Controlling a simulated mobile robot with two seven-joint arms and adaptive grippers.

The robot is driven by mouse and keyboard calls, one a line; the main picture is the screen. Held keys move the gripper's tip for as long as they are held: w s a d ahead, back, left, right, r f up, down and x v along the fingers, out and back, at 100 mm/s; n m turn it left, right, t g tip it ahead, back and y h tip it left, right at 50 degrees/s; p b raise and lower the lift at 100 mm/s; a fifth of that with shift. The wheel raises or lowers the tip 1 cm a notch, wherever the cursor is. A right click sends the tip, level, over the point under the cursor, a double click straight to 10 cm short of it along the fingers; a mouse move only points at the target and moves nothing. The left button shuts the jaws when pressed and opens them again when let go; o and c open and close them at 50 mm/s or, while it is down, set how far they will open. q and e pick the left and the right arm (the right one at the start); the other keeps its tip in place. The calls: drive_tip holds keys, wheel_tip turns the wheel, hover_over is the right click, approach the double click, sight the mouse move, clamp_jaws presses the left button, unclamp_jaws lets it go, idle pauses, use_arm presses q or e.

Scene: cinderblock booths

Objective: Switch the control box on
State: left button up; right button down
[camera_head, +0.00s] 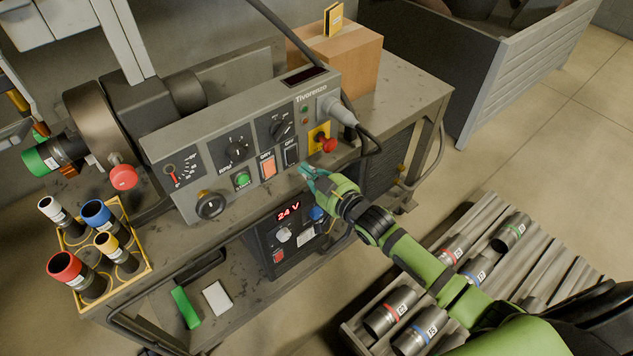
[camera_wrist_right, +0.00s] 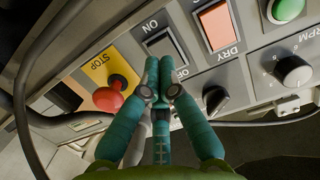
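The grey control box (camera_head: 215,125) stands on the workbench, its sloped panel facing me. Its black rocker switch (camera_head: 291,154) sits right of the orange DRY switch (camera_head: 268,167). In the right wrist view the black rocker (camera_wrist_right: 163,45) has an ON label at its far end; its near end is partly covered by my fingers. My right gripper (camera_head: 306,172) is at the panel's lower edge, just below this switch. In the right wrist view its teal fingertips (camera_wrist_right: 160,62) are together over the rocker, with nothing between them; contact cannot be told. My left gripper is out of view.
A red stop button (camera_head: 329,145) on a yellow plate and a plugged cable (camera_head: 340,110) are close right of the switch. A green button (camera_head: 242,180) and knobs lie left. A power unit (camera_head: 285,240) showing 24 V sits below. A slatted tray (camera_head: 470,215) holds cylinders at right.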

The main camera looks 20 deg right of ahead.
sight(293, 158)
drive_tip(key=shift+w+a, duration=0.15)
drive_tip(key=shift+w, duration=0.25)
drive_tip(key=shift+b+x, duration=0.55)
drive_tip(key=shift+x, duration=0.6)
drive_tip(key=shift+w+r, duration=0.15)
drive_tip(key=shift+r, duration=0.1)
drive_tip(key=shift+p+v, duration=0.75)
drive_tip(key=shift+v, duration=0.05)
drive_tip(key=s+p, duration=0.1)
drive_tip(key=s+d+p, duration=0.1)
drive_tip(key=s, duration=0.3)
drive_tip(key=shift+d+f+p, duration=0.25)
drive_tip(key=shift+d+p, duration=0.1)
drive_tip(key=shift+p, duration=0.05)
